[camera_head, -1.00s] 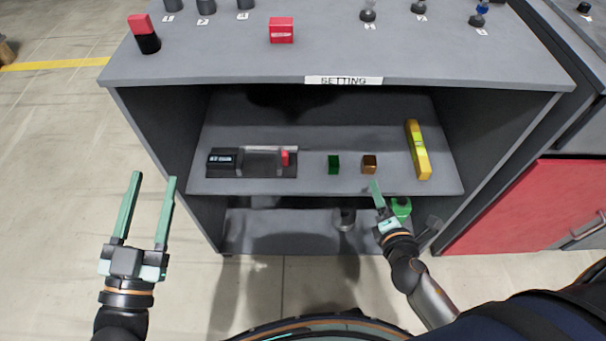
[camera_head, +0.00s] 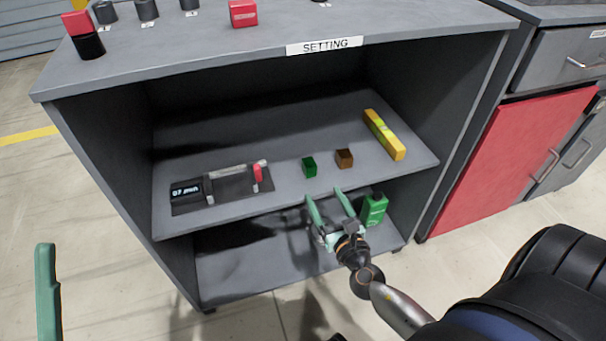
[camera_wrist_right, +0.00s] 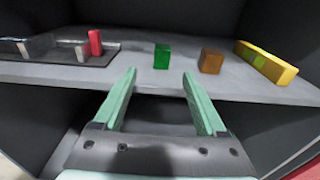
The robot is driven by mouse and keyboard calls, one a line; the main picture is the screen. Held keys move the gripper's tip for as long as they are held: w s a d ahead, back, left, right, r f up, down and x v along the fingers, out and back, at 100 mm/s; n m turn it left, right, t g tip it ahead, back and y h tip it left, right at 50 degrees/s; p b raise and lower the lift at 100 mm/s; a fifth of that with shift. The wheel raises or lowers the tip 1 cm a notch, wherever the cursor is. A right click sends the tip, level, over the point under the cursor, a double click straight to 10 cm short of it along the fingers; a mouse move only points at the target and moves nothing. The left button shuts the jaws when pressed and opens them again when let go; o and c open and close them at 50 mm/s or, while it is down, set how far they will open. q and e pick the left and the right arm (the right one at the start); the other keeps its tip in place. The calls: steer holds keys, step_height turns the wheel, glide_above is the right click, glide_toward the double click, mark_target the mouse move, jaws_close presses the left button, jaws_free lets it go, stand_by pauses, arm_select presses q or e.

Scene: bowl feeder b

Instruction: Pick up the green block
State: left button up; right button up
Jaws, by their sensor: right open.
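The green block (camera_head: 309,167) stands on the cabinet's middle shelf (camera_head: 290,195), left of a brown block (camera_head: 344,158). It also shows in the right wrist view (camera_wrist_right: 161,57), ahead of the fingers and roughly between their lines. My right gripper (camera_head: 323,192) is open and empty at the shelf's front edge, apart from the block. In the right wrist view its fingers (camera_wrist_right: 158,85) reach toward the shelf edge. Of my left gripper, only one finger (camera_head: 47,290) shows at the lower left of the head view; the rest is out of frame.
A green bottle (camera_head: 374,209) stands on the lower shelf beside my right gripper. The cabinet top (camera_head: 200,52) overhangs the shelf. A red cabinet door (camera_head: 505,165) is at right.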

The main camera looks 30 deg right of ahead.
mark_target(312, 168)
steer(key=x, duration=0.7)
steer(key=shift+r+x, duration=0.2)
steer(key=shift+x, duration=1.1)
steer(key=shift+r+x, duration=0.2)
steer(key=shift+x, duration=1.15)
steer(key=shift+d, duration=0.2)
steer(key=shift+s, duration=0.1)
jaws_close()
